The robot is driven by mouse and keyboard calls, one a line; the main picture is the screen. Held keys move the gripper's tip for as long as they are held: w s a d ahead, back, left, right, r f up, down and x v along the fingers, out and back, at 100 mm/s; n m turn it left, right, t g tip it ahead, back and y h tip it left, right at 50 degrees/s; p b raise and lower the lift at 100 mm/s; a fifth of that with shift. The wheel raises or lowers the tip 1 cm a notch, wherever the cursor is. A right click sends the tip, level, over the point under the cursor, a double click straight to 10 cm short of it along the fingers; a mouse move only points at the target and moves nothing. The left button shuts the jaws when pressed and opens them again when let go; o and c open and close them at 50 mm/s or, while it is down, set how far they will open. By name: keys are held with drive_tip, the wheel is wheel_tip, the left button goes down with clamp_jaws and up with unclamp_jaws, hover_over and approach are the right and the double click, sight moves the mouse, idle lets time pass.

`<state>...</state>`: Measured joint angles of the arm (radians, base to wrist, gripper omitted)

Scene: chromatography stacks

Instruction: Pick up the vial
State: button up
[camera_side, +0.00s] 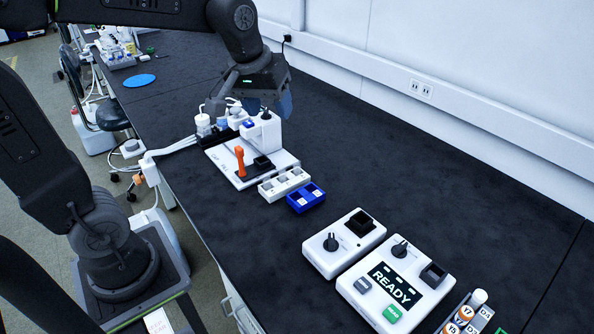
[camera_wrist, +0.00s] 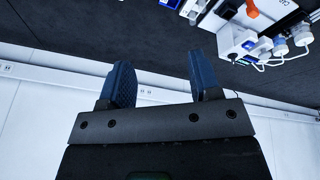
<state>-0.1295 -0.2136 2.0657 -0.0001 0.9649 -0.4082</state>
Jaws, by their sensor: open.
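My gripper (camera_wrist: 163,78) is open and empty in the wrist view, its two blue fingers well apart. In the side view my gripper (camera_side: 272,105) hangs above and behind the white instrument with the orange lever (camera_side: 240,160), which hides part of it. I cannot say for sure which thing is the vial. Small items with round orange and white tops, some labelled, stand in a rack (camera_side: 447,328) at the lower right, far from my gripper. One taller white top (camera_side: 479,297) rises there. White-capped bottles (camera_side: 203,124) stand behind the instrument.
A white block with several wells (camera_side: 284,184) and a blue block (camera_side: 306,198) lie in front of the instrument. Two white knobbed devices, one reading READY (camera_side: 391,285), stand at front right. The bench is clear along the wall at right. A blue disc (camera_side: 139,80) lies farther back.

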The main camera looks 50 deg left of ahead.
drive_tip(key=w+a+f+n+g, duration=0.2)
drive_tip(key=w+a+f+n, duration=0.3)
drive_tip(key=w, duration=0.5)
drive_tip(key=n+g, duration=0.2)
drive_tip(key=n, duration=0.5)
hover_over(297, 162)
wheel_tip(297, 162, down, 14)
wheel_tip(297, 162, down, 8)
drive_tip(key=shift+w+r, duration=0.1)
drive_tip(key=shift+w, duration=0.05)
drive_tip(key=shift+f, duration=3.05)
drive_tip(key=c, duration=1)
drive_tip(key=shift+r, duration=0.1)
